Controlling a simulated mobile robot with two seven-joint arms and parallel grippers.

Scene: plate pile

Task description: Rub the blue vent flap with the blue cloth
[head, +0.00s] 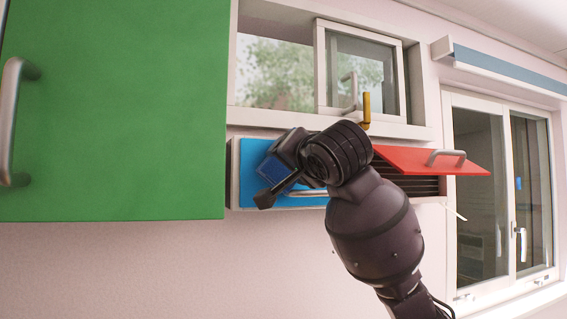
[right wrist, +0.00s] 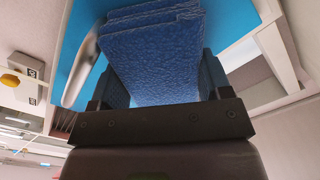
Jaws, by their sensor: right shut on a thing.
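The blue vent flap (head: 257,150) is a light blue panel on the wall below the small window, with a metal handle (head: 306,193) near its lower edge. My right gripper (head: 268,182) is in front of the flap's left part. It is shut on the blue cloth (head: 265,168), a dark blue folded piece. In the right wrist view the cloth (right wrist: 155,60) fills the space between the fingers, with the bright blue flap (right wrist: 228,20) behind it. I cannot tell whether the cloth touches the flap. My arm hides much of the flap's right part. My left gripper is not in view.
A green cabinet door (head: 115,110) with a metal handle (head: 15,110) stands at the left. A red flap (head: 415,160) sticks out, open, on the right of the blue one. A window sill (head: 270,121) runs above. The wall below is clear.

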